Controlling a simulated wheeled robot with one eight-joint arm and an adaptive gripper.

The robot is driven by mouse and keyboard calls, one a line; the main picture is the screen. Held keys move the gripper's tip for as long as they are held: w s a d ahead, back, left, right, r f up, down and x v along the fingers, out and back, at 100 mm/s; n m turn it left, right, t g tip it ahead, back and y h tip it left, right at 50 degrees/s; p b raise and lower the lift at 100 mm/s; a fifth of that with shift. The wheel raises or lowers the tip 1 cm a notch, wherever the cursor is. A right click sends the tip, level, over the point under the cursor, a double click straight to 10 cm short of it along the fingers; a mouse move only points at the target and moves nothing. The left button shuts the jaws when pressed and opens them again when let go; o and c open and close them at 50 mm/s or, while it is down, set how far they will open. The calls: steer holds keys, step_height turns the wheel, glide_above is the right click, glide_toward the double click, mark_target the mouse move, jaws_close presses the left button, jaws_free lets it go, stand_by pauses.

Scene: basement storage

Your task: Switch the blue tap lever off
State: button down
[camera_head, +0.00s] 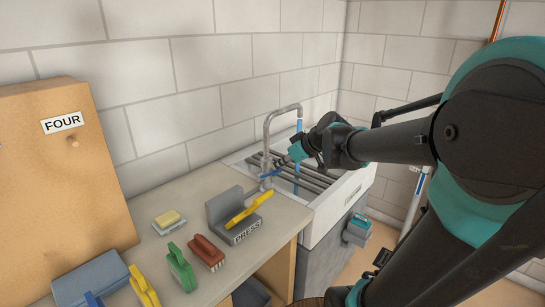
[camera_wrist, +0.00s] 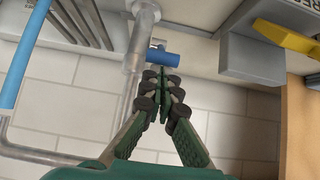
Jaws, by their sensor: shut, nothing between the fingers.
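The grey metal tap (camera_head: 266,140) rises at the sink's left end and bends over the basin. Its blue lever (camera_head: 271,173) sticks out at the foot of the pipe; it also shows in the wrist view (camera_wrist: 163,57), pointing right from the upright pipe. A blue stream of water (camera_head: 298,125) hangs from the spout and also shows in the wrist view (camera_wrist: 22,55). My gripper (camera_head: 288,156) is shut and empty beside the tap. In the wrist view my fingertips (camera_wrist: 162,80) are close to the lever; I cannot tell whether they touch it.
The white sink (camera_head: 320,216) has dark bars across it. On the worktop (camera_head: 170,262) left of the tap stand a grey PRESS block with a yellow handle (camera_head: 247,209), brushes and a sponge (camera_head: 167,219). The tiled wall (camera_head: 180,90) is close behind the tap.

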steer(key=shift+s+d+f+t+y, duration=0.45)
steer(key=shift+d+f+t+y, duration=0.15)
steer(key=shift+f, duration=0.15)
steer(key=shift+s+d+f, duration=0.2)
steer(key=shift+s+f, duration=0.1)
steer(key=shift+f, duration=0.35)
steer(key=shift+s+d+f, duration=0.2)
steer(key=shift+s+f, duration=0.1)
steer(key=shift+f, duration=0.35)
steer(key=shift+s+f, duration=0.15)
